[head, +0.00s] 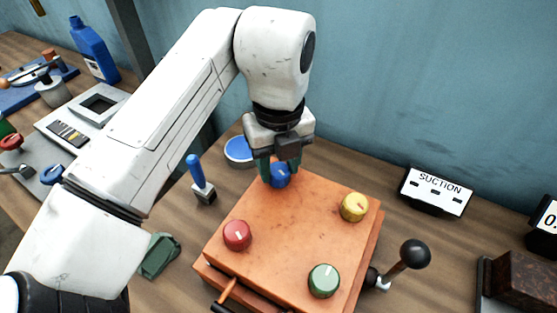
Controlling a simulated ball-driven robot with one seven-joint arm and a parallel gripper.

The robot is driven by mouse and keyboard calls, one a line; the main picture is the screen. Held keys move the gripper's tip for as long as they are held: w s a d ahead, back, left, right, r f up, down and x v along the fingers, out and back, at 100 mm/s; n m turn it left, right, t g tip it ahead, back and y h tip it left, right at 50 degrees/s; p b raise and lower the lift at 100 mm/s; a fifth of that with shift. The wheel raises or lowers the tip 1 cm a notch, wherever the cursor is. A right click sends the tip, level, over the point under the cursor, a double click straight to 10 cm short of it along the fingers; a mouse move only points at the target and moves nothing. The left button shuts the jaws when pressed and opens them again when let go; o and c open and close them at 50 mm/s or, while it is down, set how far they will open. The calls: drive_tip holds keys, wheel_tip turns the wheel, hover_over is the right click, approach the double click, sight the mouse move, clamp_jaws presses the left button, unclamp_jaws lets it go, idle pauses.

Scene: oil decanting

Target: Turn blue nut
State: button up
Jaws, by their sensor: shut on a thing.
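The blue nut (280,177) sits at the back left corner of an orange-brown box top (285,225). My gripper (280,172) points down over it, with its fingers shut on the blue nut from both sides. The fingers hide part of the nut. A red nut (237,235), a yellow nut (354,207) and a green nut (324,280) sit at the other corners of the box top, each with a pale mark on its top.
A black-knobbed lever (414,254) stands at the box's right. A blue-handled switch (196,172) and a round blue-topped thing (240,151) stand to the left. A SUCTION sign (437,191) is at the back right. A blue bottle (93,50) stands far left.

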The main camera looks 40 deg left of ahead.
drive_tip(key=shift+r+n+p, duration=0.1)
drive_tip(key=shift+n+p, duration=0.2)
drive_tip(key=shift+p, duration=0.05)
drive_tip(key=n+p, duration=0.2)
drive_tip(key=p, duration=0.1)
drive_tip(key=shift+r+n, duration=0.1)
drive_tip(key=shift+n, duration=0.3)
drive_tip(key=n+p, duration=0.3)
drive_tip(key=n, duration=0.1)
drive_tip(key=shift+n+p, duration=0.3)
drive_tip(key=n+p, duration=0.3)
drive_tip(key=n, duration=0.1)
drive_tip(key=shift+n+p, duration=0.3)
drive_tip(key=shift+p, duration=0.05)
drive_tip(key=n+p, duration=0.3)
drive_tip(key=shift+n, duration=0.3)
drive_tip(key=n+p, duration=0.3)
drive_tip(key=shift+n, duration=0.3)
drive_tip(key=shift+f+n+p, duration=0.2)
drive_tip(key=shift+n+p, duration=0.3)
drive_tip(key=shift+n, duration=1.5)
